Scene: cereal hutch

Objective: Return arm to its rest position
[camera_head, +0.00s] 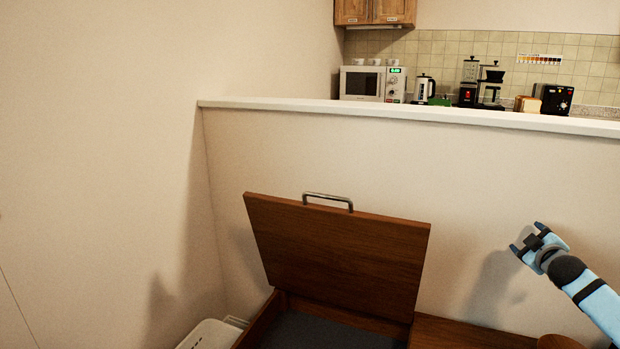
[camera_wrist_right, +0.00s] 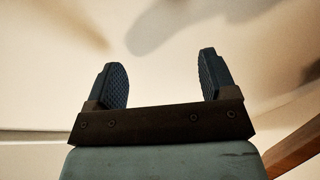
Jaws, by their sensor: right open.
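My right gripper (camera_head: 527,238) is at the right of the head view, raised above the wooden surface and in front of the half wall. Its light blue arm comes in from the lower right. In the right wrist view the two dark fingers (camera_wrist_right: 163,82) stand apart with nothing between them. The hutch lid (camera_head: 337,250), brown wood with a metal handle (camera_head: 328,200), stands raised at the left of the gripper, clear of it. My left gripper does not show.
The open hutch box (camera_head: 258,325) has a dark interior. A wooden top (camera_head: 470,335) lies right of it, with a round wooden thing (camera_head: 560,342) at the bottom edge. A white container (camera_head: 210,335) stands at lower left. Behind the half wall (camera_head: 400,110) is a kitchen counter with a microwave (camera_head: 362,83).

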